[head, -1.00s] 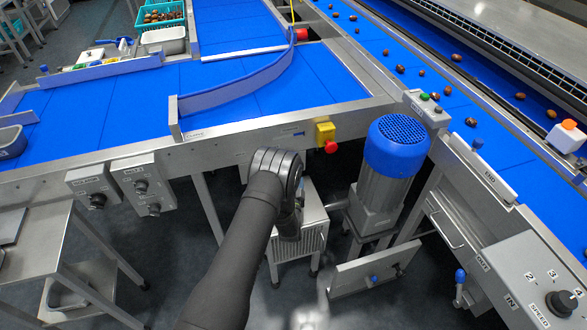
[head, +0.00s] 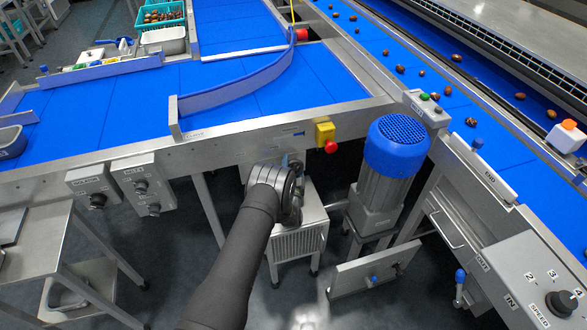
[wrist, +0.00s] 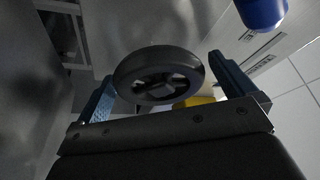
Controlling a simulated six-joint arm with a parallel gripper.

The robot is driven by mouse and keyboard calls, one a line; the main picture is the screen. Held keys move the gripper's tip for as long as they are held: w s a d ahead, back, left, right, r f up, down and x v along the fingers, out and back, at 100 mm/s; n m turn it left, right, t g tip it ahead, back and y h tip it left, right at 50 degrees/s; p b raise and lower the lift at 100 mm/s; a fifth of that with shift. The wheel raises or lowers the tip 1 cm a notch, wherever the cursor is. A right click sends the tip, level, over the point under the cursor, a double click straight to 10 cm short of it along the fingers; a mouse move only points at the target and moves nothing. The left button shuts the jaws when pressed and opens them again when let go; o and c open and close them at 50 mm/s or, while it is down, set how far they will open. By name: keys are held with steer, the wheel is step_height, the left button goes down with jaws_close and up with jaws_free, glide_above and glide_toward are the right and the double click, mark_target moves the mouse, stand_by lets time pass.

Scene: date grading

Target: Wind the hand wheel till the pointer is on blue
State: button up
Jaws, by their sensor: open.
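The black hand wheel (wrist: 160,76) shows in the wrist view as a thick spoked ring, seen at a slant. My gripper (wrist: 161,70) is open, with one blue finger to the left of the wheel and one to the right. Gaps show between the wheel and both fingers, and nothing is gripped. In the head view my dark arm ends below the edge of the blue belt table, and it hides the wheel. I cannot make out the pointer or its blue mark in either view.
A yellow switch box (head: 325,133) with a red button is on the frame right of my wrist. A blue-capped motor (head: 397,145) stands further right. Control boxes (head: 143,183) hang on the left. A blue belt (head: 110,105) lies behind the frame.

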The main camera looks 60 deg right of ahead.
steer(key=shift+c, duration=0.2)
steer(key=c, duration=0.9)
steer(key=shift+n+t, duration=0.3)
steer(key=shift+n, duration=0.6)
steer(key=o, duration=0.9)
steer(key=shift+o, duration=0.2)
steer(key=shift+s+a, duration=0.1)
steer(key=shift+a, duration=0.05)
steer(key=shift+s+a+f, duration=0.15)
steer(key=shift+a, duration=0.1)
steer(key=v, duration=0.5)
steer(key=r+v, duration=0.1)
steer(key=v, duration=0.4)
steer(key=r+v, duration=0.1)
steer(key=v, duration=0.5)
steer(key=shift+a+r, duration=0.2)
steer(key=shift+r, duration=0.05)
